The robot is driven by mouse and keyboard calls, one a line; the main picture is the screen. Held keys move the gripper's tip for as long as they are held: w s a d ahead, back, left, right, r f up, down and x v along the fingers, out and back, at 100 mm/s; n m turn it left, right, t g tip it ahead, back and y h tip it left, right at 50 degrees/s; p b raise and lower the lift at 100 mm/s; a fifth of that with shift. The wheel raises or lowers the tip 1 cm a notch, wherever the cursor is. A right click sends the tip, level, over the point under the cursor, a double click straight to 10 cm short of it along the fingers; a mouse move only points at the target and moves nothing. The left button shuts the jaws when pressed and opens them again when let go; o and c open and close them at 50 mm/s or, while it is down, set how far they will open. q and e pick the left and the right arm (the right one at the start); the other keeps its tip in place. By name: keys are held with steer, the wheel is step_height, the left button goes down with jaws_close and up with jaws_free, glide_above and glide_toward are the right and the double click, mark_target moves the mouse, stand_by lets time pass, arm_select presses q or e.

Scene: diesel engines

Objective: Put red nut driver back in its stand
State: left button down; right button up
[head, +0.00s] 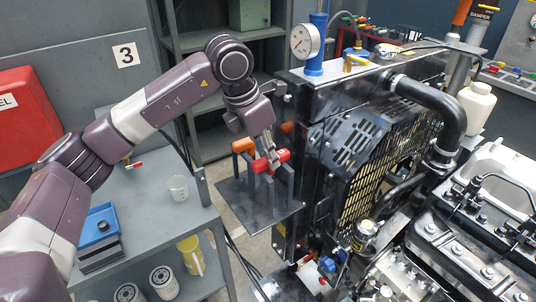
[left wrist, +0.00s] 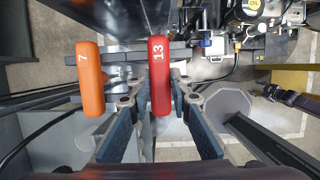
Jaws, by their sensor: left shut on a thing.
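The red nut driver (head: 271,164), marked 13, is in my left gripper (head: 268,150). The left wrist view shows its red handle (left wrist: 160,80) between the two fingers. In the head view it lies about level at the top of the grey upright posts of the stand (head: 291,178). I cannot tell whether it rests on them. The orange nut driver (head: 243,146), marked 7, lies beside it at the stand, to the left; it also shows in the left wrist view (left wrist: 89,80). The red driver's shaft is mostly hidden. My right gripper is out of view.
The stand is on a dark shelf plate (head: 232,198) next to the black radiator (head: 345,140) of the engine. A pressure gauge (head: 305,41) rises behind.

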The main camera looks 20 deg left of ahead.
mark_target(264, 159)
arm_select(q)
steer(key=c, duration=1.7)
jaws_free()
steer(key=shift+o, duration=0.5)
steer(key=shift+o, duration=1.4)
steer(key=shift+r, duration=0.25)
steer(key=shift+p+v, duration=0.75)
steer(key=shift+v, duration=0.65)
steer(key=shift+s+a+r, duration=0.1)
steer(key=shift+s+r, duration=0.05)
